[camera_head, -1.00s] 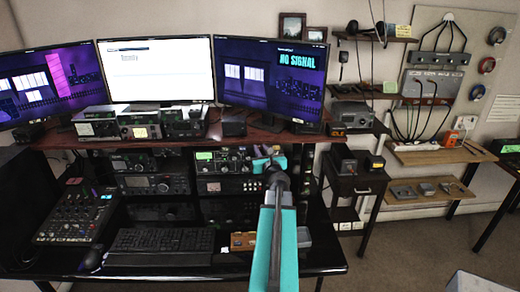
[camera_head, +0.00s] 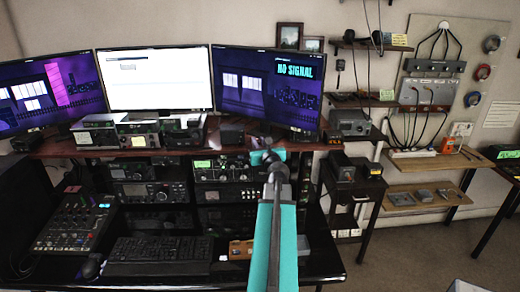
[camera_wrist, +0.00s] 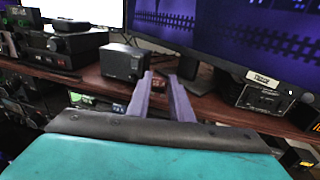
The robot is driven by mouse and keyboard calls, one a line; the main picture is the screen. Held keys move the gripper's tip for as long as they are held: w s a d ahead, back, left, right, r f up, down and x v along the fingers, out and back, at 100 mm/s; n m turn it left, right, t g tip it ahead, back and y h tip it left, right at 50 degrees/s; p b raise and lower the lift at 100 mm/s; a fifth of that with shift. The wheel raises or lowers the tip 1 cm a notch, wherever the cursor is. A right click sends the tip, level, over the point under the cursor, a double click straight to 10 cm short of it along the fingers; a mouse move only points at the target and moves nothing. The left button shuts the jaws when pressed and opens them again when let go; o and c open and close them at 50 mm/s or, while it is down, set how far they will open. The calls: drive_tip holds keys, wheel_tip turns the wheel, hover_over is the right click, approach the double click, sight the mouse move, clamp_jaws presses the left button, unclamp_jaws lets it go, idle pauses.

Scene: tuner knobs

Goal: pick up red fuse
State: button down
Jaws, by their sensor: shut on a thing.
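My gripper (camera_head: 265,157) is in front of the radio shelf in the head view, at the end of my teal arm. In the wrist view its two purple-grey fingers (camera_wrist: 158,86) reach forward, close together. A small dark reddish thing, which looks like the red fuse (camera_wrist: 159,83), shows between the fingertips. The gripper is shut on it, and the fingers cover most of it. In the head view I cannot make out the fuse. The fingertips appear in front of the upper shelf edge, below the monitors.
A black box (camera_wrist: 124,62) stands on the reddish wooden shelf (camera_wrist: 205,103), just behind and left of the fingertips. Monitors (camera_head: 268,88) stand above. Stacked radios (camera_head: 220,168) fill the space below. A small wooden block (camera_head: 240,250) lies on the desk beside the keyboard (camera_head: 158,256).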

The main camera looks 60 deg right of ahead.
drive_tip(key=shift+r, duration=1.2)
drive_tip(key=w+a+f+n+t+y+b, duration=0.1)
drive_tip(key=w+a+f+n+t+y, duration=0.2)
drive_tip(key=w+a, duration=0.55)
drive_tip(key=w+a+f+n+y+b, duration=0.1)
drive_tip(key=w+a+f+n+y, duration=0.35)
drive_tip(key=a, duration=0.75)
drive_tip(key=w+a+f+n+t+y+b, duration=0.1)
drive_tip(key=w+a+f+n+t+y, duration=0.1)
drive_tip(key=w+a+f+y, duration=0.6)
drive_tip(key=s+a+f+n+g+y+b, duration=0.1)
drive_tip(key=a+f+n+g+y, duration=0.1)
drive_tip(key=a, duration=1.1)
drive_tip(key=a+f+n+g+y+b, duration=0.1)
drive_tip(key=a+f+n+g+y, duration=0.1)
drive_tip(key=a, duration=1.1)
drive_tip(key=s+a+f+n+g+y+b, duration=0.1)
drive_tip(key=a+n+y, duration=0.5)
drive_tip(key=a, duration=0.8)
drive_tip(key=f+g+b, duration=0.1)
drive_tip(key=g, duration=0.1)
drive_tip(key=shift+s+g, duration=0.3)
drive_tip(key=c, duration=2.5)
unclamp_jaws()
drive_tip(key=shift+c, duration=0.2)
